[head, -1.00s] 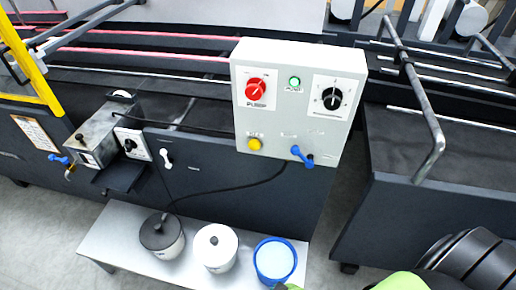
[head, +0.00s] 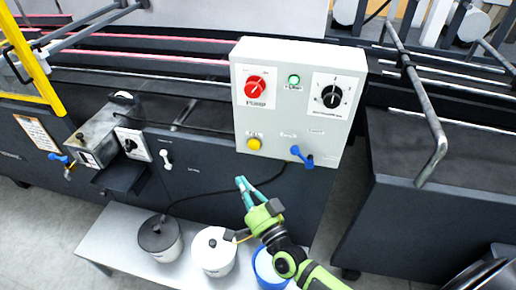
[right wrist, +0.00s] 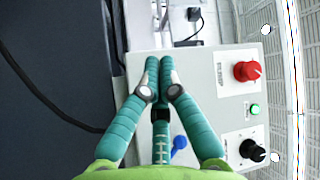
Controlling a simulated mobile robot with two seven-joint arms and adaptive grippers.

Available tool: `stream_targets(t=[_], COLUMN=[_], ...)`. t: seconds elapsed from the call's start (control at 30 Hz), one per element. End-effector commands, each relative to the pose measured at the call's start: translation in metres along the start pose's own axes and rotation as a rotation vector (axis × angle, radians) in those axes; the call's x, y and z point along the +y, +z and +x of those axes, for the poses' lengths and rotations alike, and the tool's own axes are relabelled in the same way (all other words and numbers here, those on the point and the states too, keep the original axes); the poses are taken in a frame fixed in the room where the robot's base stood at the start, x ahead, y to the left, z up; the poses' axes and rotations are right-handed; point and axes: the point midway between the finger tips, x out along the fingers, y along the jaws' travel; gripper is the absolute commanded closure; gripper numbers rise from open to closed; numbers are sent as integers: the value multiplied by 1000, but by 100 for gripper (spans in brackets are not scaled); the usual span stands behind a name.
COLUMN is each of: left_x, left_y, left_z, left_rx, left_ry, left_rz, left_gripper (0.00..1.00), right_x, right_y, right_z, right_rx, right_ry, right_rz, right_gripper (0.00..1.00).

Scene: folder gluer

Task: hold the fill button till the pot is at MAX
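The yellow button (head: 254,144) sits at the lower left of the white control box; its label is too small to read surely. My right gripper (head: 243,182) is just below the box, apart from the button, fingers pointing up toward it. In the right wrist view its teal fingertips (right wrist: 159,62) are together with nothing between them, and the yellow button is not visible there. A metal glue unit (head: 98,134) is on the machine at left; I see no readable MAX mark. My left gripper is not in view.
The box (head: 290,110) also bears a red knob (head: 256,87), green lamp (head: 294,79), black dial (head: 331,96) and blue lever (head: 301,155). Below, a black-lidded pot (head: 159,237), white-lidded pot (head: 213,250) and blue pot (head: 265,266) stand on a bench (head: 105,235).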

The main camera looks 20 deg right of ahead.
Motion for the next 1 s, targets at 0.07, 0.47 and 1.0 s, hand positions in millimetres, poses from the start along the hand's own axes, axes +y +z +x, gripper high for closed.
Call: stream_targets(t=[0.07, 0.47, 1.0], left_x=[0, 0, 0], left_y=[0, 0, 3], left_z=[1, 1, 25], left_rx=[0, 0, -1], left_ry=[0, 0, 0], left_rz=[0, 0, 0], left_gripper=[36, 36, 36], right_x=[-7, -9, 23], right_y=[-4, -6, -36], right_z=[2, 3, 45], right_rx=[14, 20, 21], right_ry=[-16, -21, -22], right_rz=[19, 27, 24], right_gripper=[100, 100, 100])
